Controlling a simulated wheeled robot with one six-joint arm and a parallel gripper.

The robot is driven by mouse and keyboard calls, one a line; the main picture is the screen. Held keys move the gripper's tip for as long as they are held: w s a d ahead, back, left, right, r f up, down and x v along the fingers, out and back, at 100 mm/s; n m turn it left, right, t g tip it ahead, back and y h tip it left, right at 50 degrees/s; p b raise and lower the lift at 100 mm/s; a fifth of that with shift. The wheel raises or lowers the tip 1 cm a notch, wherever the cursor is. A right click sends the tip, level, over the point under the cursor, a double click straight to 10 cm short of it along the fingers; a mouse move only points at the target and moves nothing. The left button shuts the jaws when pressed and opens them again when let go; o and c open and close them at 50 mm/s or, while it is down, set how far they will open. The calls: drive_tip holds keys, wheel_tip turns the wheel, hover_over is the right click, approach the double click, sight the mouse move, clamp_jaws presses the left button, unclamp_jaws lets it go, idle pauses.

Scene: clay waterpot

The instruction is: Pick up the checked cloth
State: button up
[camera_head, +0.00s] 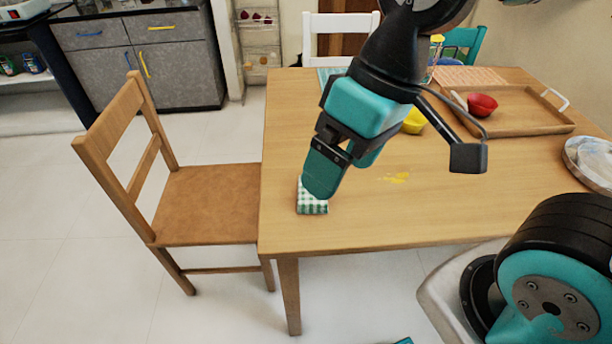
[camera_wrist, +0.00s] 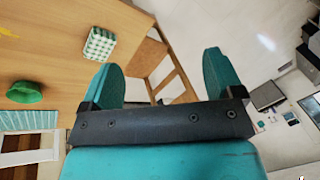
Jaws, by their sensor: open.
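The checked cloth (camera_head: 312,206) is a folded green-and-white bundle on the wooden table (camera_head: 350,228), near its left edge. My gripper (camera_head: 341,178) is over that part of the table, and its near finger hides part of the cloth in the head view. In the wrist view the cloth (camera_wrist: 100,44) lies outside the jaws, beyond the tip of the left finger. My gripper (camera_wrist: 163,72) is open there, with nothing between its fingers. The exact height above the cloth cannot be told.
A yellow spill (camera_head: 397,177) marks the table right of my gripper. A yellow object (camera_head: 413,122) is partly behind the arm. A wooden chair (camera_head: 205,200) stands left.

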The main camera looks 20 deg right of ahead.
drive_tip(key=shift+o, duration=0.6)
drive_tip(key=w+f+m+h+p, duration=0.1)
drive_tip(key=w+m, duration=0.2)
drive_tip(key=w, duration=0.5)
drive_tip(key=shift+d+f+m, duration=0.25)
drive_tip(key=shift+f+m, duration=0.05)
drive_tip(key=shift+m, duration=0.1)
drive_tip(key=m+h+p, duration=0.2)
drive_tip(key=m+h, duration=0.1)
drive_tip(key=m, duration=0.3)
hover_over(307, 203)
drive_tip(key=w+d, duration=0.3)
wheel_tip(307, 203, down, 5)
wheel_tip(307, 203, down, 12)
drive_tip(key=shift+a+r+b, duration=0.15)
drive_tip(key=shift+b, duration=0.2)
drive_tip(key=shift+w+a+f, duration=0.1)
drive_tip(key=shift+a+f, duration=0.05)
drive_tip(key=shift+f, duration=3.05)
drive_tip(key=c, duration=1)
